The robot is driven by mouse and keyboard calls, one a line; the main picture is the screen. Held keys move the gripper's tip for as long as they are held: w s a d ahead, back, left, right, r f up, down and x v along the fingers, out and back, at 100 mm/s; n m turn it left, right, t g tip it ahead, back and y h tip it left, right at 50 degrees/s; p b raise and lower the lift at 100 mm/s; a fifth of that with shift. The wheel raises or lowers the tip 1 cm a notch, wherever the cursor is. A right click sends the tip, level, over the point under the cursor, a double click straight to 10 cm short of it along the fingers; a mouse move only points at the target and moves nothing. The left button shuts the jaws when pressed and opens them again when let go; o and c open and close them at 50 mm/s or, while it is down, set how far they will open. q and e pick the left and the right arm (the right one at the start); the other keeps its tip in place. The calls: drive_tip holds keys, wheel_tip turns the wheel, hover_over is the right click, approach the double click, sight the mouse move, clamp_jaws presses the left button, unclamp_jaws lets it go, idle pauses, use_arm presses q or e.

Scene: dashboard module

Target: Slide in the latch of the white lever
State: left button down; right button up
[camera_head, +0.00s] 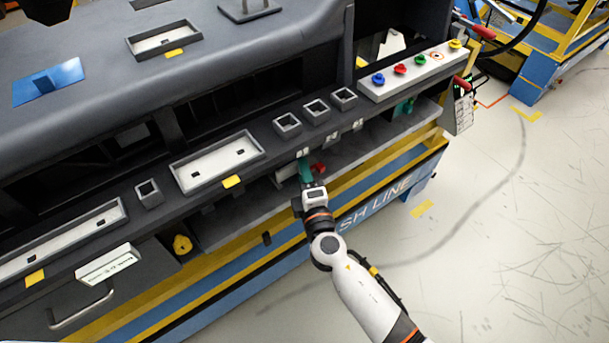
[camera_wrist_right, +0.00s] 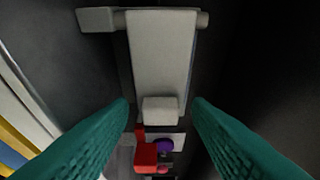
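In the right wrist view a white lever (camera_wrist_right: 160,58) hangs as a flat plate below a crossbar with a square block at its left end. A small white block (camera_wrist_right: 160,110), which looks like the latch, sticks out at the plate's lower end. My right gripper's green fingers (camera_wrist_right: 160,125) are open on either side of this block, with gaps and nothing held. In the head view my right gripper (camera_head: 305,172) reaches under the dashboard's front edge. A small part of a white piece (camera_head: 287,171) shows beside it; I cannot tell if it is the lever.
Lower in the wrist view are a red block (camera_wrist_right: 145,156) and a purple piece (camera_wrist_right: 164,145). The dashboard ledge (camera_head: 270,155) overhangs the gripper. Open floor (camera_head: 480,240) lies to the right.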

drive_tip(key=b+v, duration=0.2)
drive_tip(key=v, duration=1)
drive_tip(key=shift+f, duration=0.15)
idle(0.3)
